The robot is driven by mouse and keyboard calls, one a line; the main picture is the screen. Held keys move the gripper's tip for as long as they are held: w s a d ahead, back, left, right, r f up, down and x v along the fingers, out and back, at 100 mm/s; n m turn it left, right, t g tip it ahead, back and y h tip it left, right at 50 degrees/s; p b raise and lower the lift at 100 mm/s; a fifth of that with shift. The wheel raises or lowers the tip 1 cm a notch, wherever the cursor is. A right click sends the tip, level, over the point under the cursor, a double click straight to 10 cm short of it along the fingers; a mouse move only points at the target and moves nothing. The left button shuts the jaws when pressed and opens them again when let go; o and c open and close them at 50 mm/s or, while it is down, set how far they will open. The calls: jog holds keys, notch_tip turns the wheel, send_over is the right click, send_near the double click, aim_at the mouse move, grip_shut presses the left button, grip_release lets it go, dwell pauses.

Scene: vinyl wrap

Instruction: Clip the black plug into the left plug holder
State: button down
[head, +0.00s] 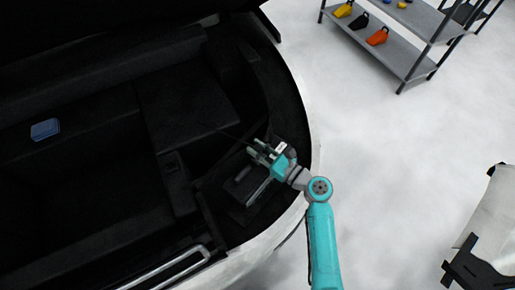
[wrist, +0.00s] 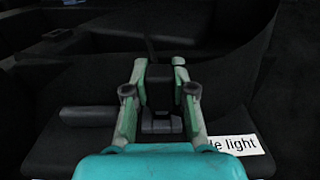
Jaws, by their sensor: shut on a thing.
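My gripper (head: 257,152) reaches into the dark trunk recess at its right side. In the wrist view my gripper (wrist: 158,66) is shut on a black plug (wrist: 158,92), which sits between the two green fingers. A thin dark cable seems to run away from the plug's far end. A dark grey blocky piece (wrist: 161,124) lies just below the plug, between the finger bases; I cannot tell whether they touch. A dark bar-like piece (wrist: 88,115) lies left of the fingers. Black on black, I cannot make out for certain which part is the left plug holder.
A white label (wrist: 232,145) reading "le light" lies right of my gripper, partly hidden. A dark box (head: 243,186) is beside the arm in the recess. A blue box (head: 45,129) lies far left. A shelf (head: 400,58) with coloured containers stands outside, beyond clear floor.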

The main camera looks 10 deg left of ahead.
aim_at(257, 147)
jog(key=shift+r, duration=0.1)
jog(key=shift+r, duration=3.4)
jog(key=shift+a, duration=0.1)
